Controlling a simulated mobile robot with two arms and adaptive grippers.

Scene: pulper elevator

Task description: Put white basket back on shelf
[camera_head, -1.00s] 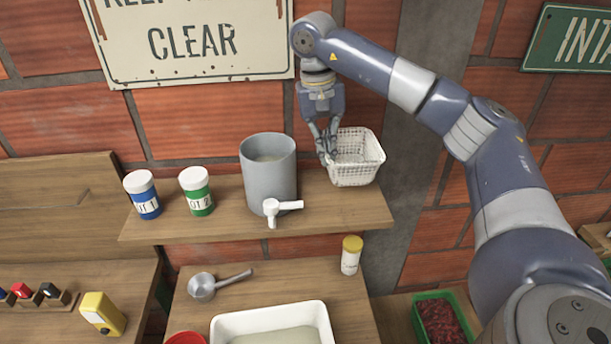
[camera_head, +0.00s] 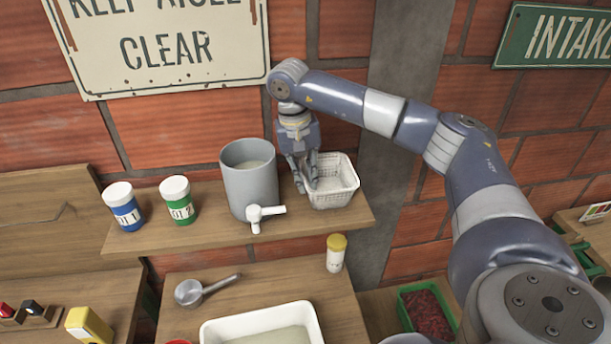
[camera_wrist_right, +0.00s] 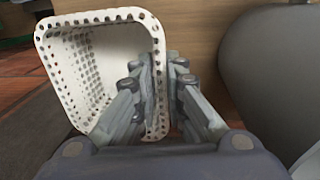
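The white basket (camera_head: 333,191), a perforated open-topped tub, is at the right end of the upper wooden shelf (camera_head: 205,231), right of a grey cylinder. It looks level and low at the shelf surface; I cannot tell whether its bottom touches. My right gripper (camera_head: 305,187) points down at the basket's left wall, one side inside and the other outside. In the right wrist view the basket (camera_wrist_right: 85,65) fills the left part, and the fingers (camera_wrist_right: 162,95) are closed about its rim. My left gripper is not in view.
The grey cylinder (camera_head: 250,180) with a white tap (camera_head: 262,213) stands close left of the gripper. Blue (camera_head: 123,207) and green (camera_head: 178,201) jars stand farther left. Below are a yellow-capped bottle (camera_head: 335,254), a metal scoop (camera_head: 203,289) and a white tub (camera_head: 262,325).

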